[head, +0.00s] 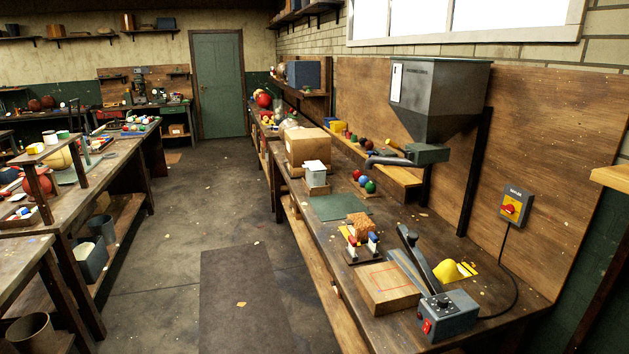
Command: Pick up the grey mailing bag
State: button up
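A flat grey-green rectangle (340,207) lies on the right-hand workbench, in front of the cardboard box and the white container. It may be the grey mailing bag or a mat; I cannot tell which at this distance. Nothing else in the head view clearly reads as a grey mailing bag. My gripper is not in the head view.
The right workbench (325,240) holds a cardboard box (307,150), a white container (316,175), coloured balls (363,181), a wooden block (388,292) and a grey control box (447,316). A large hopper (435,100) overhangs it. The floor aisle (200,220) is clear.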

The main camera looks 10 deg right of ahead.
aim_at(313, 178)
jog(key=i+j+u, duration=0.25)
jog(key=i+j, duration=0.2)
jog(key=j, duration=0.25)
jog(key=i+j+u, duration=0.25)
jog(key=i+j, duration=0.25)
jog(key=j, duration=0.15)
jog(key=i+z, duration=0.15)
jog(key=i, duration=0.3)
jog(key=i+j+z, duration=0.15)
jog(key=i, duration=0.3)
jog(key=i+j+z, duration=0.15)
jog(key=i, duration=0.35)
jog(key=i+j+z, duration=0.15)
jog(key=i, duration=0.3)
jog(key=i+l+z, duration=0.1)
jog(key=i+z, duration=0.2)
jog(key=i, duration=1.2)
jog(key=i+j, duration=0.2)
jog(key=i, duration=0.15)
